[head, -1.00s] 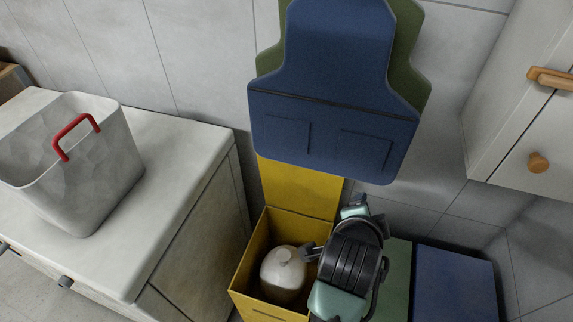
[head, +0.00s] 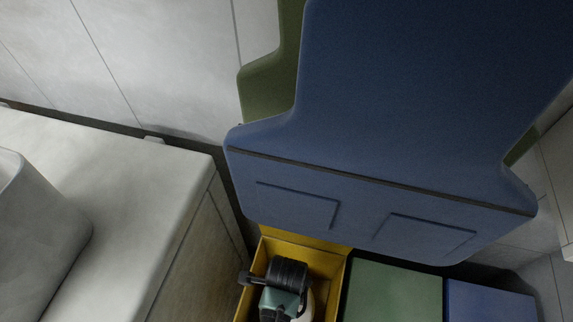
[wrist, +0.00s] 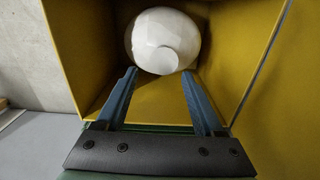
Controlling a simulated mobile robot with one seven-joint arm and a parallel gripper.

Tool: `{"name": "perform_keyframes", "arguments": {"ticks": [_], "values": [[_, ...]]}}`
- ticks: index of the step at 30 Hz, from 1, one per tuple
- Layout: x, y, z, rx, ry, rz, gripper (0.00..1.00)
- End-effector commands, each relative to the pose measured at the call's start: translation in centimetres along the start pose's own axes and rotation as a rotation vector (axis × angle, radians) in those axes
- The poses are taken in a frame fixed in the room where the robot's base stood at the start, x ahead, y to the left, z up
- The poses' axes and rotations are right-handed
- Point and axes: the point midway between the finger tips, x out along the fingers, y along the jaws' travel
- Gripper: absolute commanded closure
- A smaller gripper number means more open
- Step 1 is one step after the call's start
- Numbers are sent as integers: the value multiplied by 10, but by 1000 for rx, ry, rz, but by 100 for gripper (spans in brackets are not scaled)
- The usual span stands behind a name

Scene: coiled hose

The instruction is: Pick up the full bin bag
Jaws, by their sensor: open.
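The full bin bag is a rounded white bundle (wrist: 165,30) inside an open yellow bin (wrist: 262,95). In the wrist view its paler round end faces my gripper (wrist: 160,72). The gripper is open, with one blue fingertip on each side of that end. I cannot tell whether the fingers touch the bag. In the head view my arm's end covers most of the bin's opening (head: 329,262) and hides nearly all of the bag. Only a pale sliver shows beside the arm, and the fingertips are hidden there.
A green bin (head: 393,290) and a blue bin (head: 490,302) stand right of the yellow one. A large blue apron (head: 400,130) hangs close above, over a green one (head: 265,95). A counter (head: 120,190) with a grey-white container (head: 40,230) stands left.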

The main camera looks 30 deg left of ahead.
Motion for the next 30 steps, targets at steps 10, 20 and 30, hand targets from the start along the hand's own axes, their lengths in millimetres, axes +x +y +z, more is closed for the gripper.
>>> {"name": "perform_keyframes", "arguments": {"ticks": [10, 20, 30], "values": [[44, -2, 0, -1, 0, -3, 30], [88, -7, 0, -2, 1, -3, 30], [93, -7, 0, -2, 0, -5, 30]]}}
